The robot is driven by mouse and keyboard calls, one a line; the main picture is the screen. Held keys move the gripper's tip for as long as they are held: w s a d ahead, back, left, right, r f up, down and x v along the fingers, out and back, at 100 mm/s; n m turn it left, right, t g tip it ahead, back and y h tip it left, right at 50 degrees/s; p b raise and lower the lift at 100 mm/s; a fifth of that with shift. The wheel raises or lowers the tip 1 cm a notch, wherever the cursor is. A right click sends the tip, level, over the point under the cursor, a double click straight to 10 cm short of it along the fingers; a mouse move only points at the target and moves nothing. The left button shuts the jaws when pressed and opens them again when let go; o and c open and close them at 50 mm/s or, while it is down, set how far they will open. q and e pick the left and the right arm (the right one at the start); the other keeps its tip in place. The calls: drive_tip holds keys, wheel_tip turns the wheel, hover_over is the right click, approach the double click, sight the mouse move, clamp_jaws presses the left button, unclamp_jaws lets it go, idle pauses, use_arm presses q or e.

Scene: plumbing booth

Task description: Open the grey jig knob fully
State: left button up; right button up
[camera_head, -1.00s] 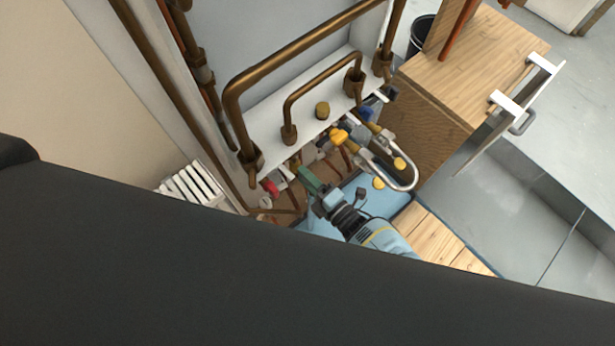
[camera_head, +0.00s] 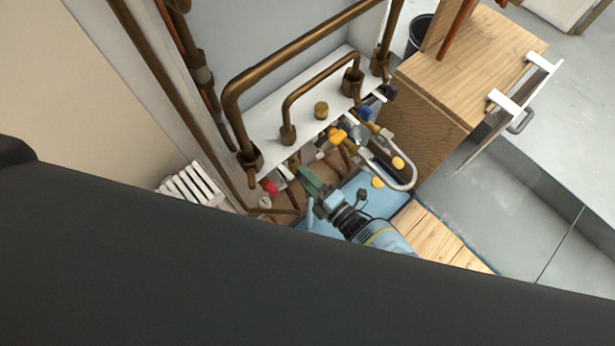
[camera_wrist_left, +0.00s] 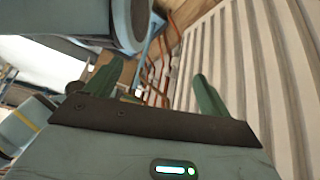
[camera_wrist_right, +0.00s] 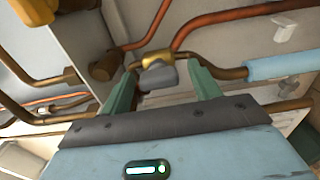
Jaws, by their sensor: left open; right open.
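The grey jig knob (camera_wrist_right: 158,76) sits against a brass valve body (camera_wrist_right: 157,58) on a copper pipe in the right wrist view. My right gripper (camera_wrist_right: 162,80) is open, with one green finger on each side of the knob in that picture. I cannot tell whether a finger touches it. In the head view my right gripper (camera_head: 309,181) reaches under the white shelf, and I cannot make out the grey knob there. My left gripper (camera_wrist_left: 157,88) is open and empty in the left wrist view, beside a white ribbed radiator (camera_wrist_left: 235,55).
A white shelf with thick copper pipes (camera_head: 262,133) stands above the right gripper. Yellow-handled valves (camera_head: 337,137) and a looped pipe lie to its right. A red knob (camera_head: 269,187) is at its left. A wooden cabinet (camera_head: 470,62) stands at the right.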

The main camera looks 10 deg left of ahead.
drive_tip(key=p+v, duration=0.3)
drive_tip(key=v, duration=0.4)
drive_tip(key=shift+d, duration=0.2)
idle(0.4)
